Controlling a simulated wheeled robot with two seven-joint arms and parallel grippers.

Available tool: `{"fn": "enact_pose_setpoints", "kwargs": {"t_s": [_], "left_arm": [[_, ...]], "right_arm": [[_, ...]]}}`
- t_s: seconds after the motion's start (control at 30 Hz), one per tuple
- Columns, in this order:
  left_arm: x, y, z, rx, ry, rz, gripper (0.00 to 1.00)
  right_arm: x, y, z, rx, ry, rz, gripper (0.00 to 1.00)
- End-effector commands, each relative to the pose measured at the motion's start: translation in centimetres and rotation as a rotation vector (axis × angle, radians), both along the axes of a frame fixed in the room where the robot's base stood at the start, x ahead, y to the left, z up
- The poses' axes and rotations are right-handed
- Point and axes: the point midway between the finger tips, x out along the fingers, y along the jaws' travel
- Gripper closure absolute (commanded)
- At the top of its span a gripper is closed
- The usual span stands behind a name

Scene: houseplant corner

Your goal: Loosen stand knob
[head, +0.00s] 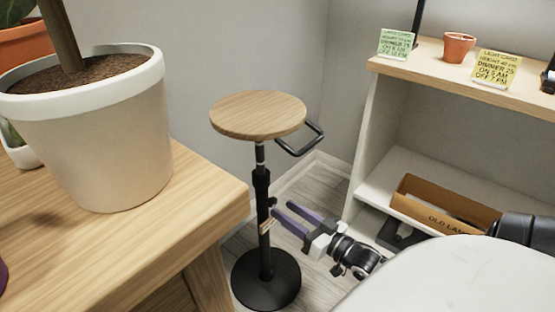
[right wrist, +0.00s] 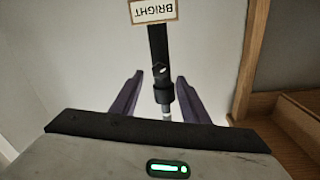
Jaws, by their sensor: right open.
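The stand has a round wooden top (head: 258,114), a black post (head: 264,240) and a round black base (head: 266,283). Its small dark knob (head: 272,201) sits on the right side of the post's collar. My right gripper (head: 282,209) is open and empty, its purple fingers pointing at the post just right of the knob. In the right wrist view the knob (right wrist: 160,70) and collar (right wrist: 164,94) appear between the two finger tips, with a gap on both sides. I cannot tell the exact depth between tips and knob. My left gripper is out of view.
A wooden table (head: 215,195) with a large potted plant (head: 100,140) stands close on the left. A shelf (head: 385,120) with a cardboard box (head: 420,205) is on the right. A black handle (head: 305,141) sticks out under the stand top. A "BRIGHT" label (right wrist: 153,11) is on the post.

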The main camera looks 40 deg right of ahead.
Motion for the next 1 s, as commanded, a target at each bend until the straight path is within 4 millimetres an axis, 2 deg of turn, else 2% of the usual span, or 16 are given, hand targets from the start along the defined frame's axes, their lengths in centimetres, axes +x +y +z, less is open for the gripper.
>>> {"fn": "enact_pose_setpoints", "kwargs": {"t_s": [0.1, 0.23, 0.6, 0.87, 1.0], "left_arm": [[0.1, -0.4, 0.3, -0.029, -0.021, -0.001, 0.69], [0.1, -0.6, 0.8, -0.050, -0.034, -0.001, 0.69], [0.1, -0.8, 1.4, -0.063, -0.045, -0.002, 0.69], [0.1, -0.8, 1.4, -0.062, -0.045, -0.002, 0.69], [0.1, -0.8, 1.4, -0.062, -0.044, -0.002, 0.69]], "right_arm": [[2.1, 0.0, -0.2, -0.001, -0.002, 0.000, 0.58], [3.4, 0.1, -0.2, -0.001, 0.000, 0.001, 0.58], [4.0, 0.1, 0.0, -0.001, 0.002, 0.001, 0.58], [4.0, 0.1, 0.0, -0.001, 0.002, 0.001, 0.99], [4.0, 0.1, 0.0, -0.005, 0.002, 0.000, 0.99]]}}
